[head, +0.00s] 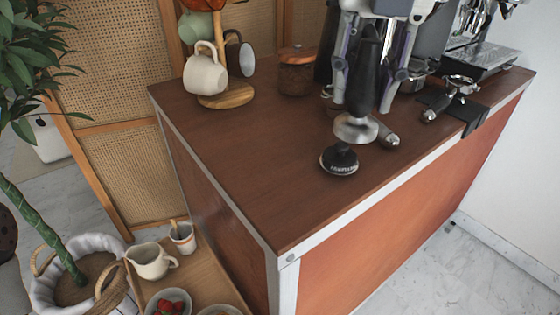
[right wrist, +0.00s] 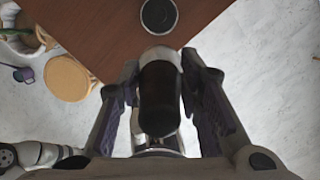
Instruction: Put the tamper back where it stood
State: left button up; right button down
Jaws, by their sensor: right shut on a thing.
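My right gripper (head: 363,92) comes down from the top of the head view, shut on the tamper (head: 356,128). The tamper has a black handle between the fingers and a silver metal base below. Its base appears raised above the cart top. In the right wrist view, the dark handle (right wrist: 158,97) lies between the two fingers (right wrist: 160,75). A small round black piece with pale lettering (head: 339,160) sits on the cart top, just below and left of the tamper base in the head view. It also shows in the right wrist view (right wrist: 158,15). My left gripper is not in view.
The brown cart top (head: 240,145) is clear at its left and front. A portafilter (head: 455,88) lies at the right edge, near a coffee machine (head: 480,58). A mug tree (head: 228,97) with several mugs and a wooden-lidded jar (head: 296,72) stand behind.

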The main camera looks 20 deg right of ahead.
jog(key=a+f, duration=0.3)
jog(key=w+a+f+b, duration=0.1)
jog(key=a+f, duration=0.1)
jog(key=f, duration=0.2)
jog(key=w+a+f+b, duration=0.1)
jog(key=a+f, duration=0.2)
jog(key=f, duration=0.1)
jog(key=shift+w+a+f, duration=0.15)
jog(key=shift+w+a, duration=0.1)
jog(key=shift+a, duration=0.1)
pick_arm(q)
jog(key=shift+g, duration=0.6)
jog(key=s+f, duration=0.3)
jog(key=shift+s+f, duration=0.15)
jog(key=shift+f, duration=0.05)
pick_arm(e)
jog(key=c, duration=1.1)
grip_release()
